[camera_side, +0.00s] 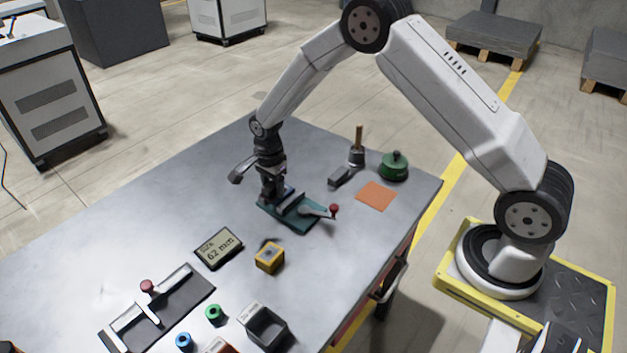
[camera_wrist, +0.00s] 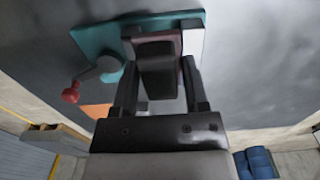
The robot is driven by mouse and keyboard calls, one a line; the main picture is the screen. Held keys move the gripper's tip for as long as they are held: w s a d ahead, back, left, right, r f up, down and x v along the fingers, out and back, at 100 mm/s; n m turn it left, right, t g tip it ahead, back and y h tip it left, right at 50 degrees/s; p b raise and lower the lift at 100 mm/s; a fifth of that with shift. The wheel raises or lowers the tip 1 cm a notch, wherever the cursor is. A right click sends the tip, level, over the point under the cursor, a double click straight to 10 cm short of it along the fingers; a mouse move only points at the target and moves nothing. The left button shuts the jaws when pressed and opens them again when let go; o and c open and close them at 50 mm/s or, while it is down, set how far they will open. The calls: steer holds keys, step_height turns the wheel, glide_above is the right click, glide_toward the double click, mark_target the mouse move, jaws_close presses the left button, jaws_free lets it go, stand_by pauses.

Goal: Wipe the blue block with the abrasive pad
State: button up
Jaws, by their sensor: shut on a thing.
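My gripper (camera_side: 270,198) points down over the left end of a teal clamp fixture (camera_side: 318,222) with a red-knobbed lever. In the wrist view, my gripper (camera_wrist: 157,80) is shut on a dark block with a brownish face (camera_wrist: 155,48), which looks like the abrasive pad. The held block is right over the teal fixture (camera_wrist: 92,38); I cannot tell whether it touches anything below. A pale jaw or block (camera_wrist: 193,40) shows beside it. I cannot make out the blue block for certain; my gripper may hide it.
An orange sheet (camera_side: 376,196), a green knobbed pot (camera_side: 394,168), a wooden-handled tool (camera_side: 357,152) and a grey bar (camera_side: 341,177) lie right of the fixture. A display (camera_side: 218,248), yellow block (camera_side: 270,258), dark bin (camera_side: 267,327) and second clamp (camera_side: 160,308) lie in front. The table's left part is clear.

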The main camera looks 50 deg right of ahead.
steer(key=shift+r, duration=3.6)
steer(key=shift+d, duration=0.15)
